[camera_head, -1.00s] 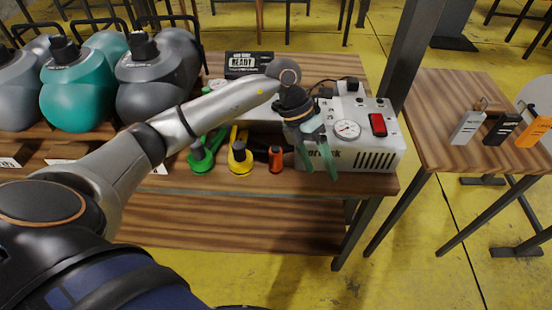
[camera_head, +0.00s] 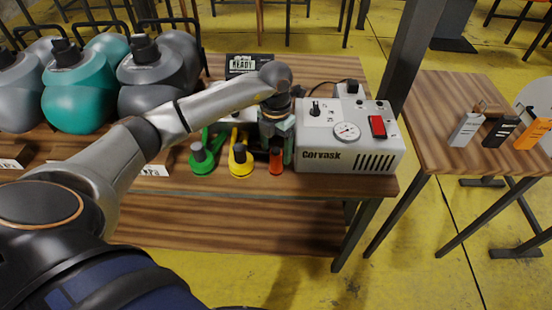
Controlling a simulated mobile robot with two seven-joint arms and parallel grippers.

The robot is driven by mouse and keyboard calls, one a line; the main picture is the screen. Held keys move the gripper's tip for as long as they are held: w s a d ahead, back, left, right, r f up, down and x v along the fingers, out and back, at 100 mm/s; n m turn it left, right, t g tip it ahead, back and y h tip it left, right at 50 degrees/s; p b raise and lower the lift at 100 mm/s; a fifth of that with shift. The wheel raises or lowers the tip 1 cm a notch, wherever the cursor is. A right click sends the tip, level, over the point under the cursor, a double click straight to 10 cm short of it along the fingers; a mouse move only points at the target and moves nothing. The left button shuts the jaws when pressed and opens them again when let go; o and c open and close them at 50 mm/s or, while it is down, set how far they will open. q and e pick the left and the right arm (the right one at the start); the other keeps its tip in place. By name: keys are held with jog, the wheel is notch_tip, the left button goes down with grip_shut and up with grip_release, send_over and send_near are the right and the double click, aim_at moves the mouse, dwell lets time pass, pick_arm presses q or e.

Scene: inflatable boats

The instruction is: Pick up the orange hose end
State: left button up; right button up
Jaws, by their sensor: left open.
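The orange hose end (camera_head: 276,161) stands upright near the table's front edge, just left of the white pump box. My left gripper (camera_head: 277,155) is open and points down at the orange hose end. One finger shows on its right side, between it and the box; the other finger is hard to make out behind the dark upper part of the hose end. I cannot tell whether the fingers touch it. My right gripper is not in view.
A yellow hose end (camera_head: 240,164) and a green hose end (camera_head: 200,161) stand to the left. The white pump box (camera_head: 345,150) is close on the right. Grey and teal inflated boats (camera_head: 78,95) sit at the left. The wooden table's (camera_head: 380,186) front edge is near.

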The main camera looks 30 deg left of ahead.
aim_at(275, 168)
pick_arm(q)
jog(key=shift+s+d+f, duration=0.1)
jog(key=shift+f, duration=1.8)
grip_shut()
